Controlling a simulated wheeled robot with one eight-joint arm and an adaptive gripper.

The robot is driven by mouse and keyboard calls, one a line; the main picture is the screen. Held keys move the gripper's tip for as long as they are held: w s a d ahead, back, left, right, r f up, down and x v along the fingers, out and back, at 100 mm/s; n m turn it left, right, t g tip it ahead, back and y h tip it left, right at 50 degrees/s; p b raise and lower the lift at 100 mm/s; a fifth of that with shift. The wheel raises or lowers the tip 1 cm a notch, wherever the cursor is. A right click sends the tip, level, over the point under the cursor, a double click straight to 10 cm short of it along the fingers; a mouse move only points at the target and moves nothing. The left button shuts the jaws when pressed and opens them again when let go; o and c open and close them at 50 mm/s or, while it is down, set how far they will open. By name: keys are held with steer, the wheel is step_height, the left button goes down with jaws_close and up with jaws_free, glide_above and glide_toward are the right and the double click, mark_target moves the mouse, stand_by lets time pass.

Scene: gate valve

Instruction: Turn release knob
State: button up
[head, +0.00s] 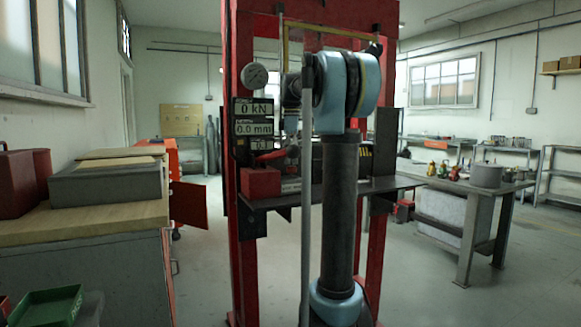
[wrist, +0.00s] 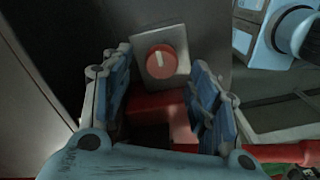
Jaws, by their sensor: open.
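The release knob (wrist: 161,61) is a round red dial with a pale pointer line on its face. It sits on a light grey square plate (wrist: 179,39) in the upper middle of the wrist view. My gripper (wrist: 160,82) is open, with one blue-and-grey finger on each side of the picture. The knob shows between and beyond the fingertips, and I see no contact. Nothing is held between the fingers. In the head view my arm stands in front of the press, and I cannot make out the knob there.
The red press frame (head: 244,250) rises ahead, with a gauge (head: 255,76) and displays reading 0 kN and 0.0 mm (head: 254,117). A red block (wrist: 181,123) lies below the knob. A workbench (head: 92,220) is left, a table (head: 470,184) right.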

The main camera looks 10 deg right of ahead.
step_height(320, 180, up, 8)
steer(key=shift+r, duration=0.25)
stand_by(0.4)
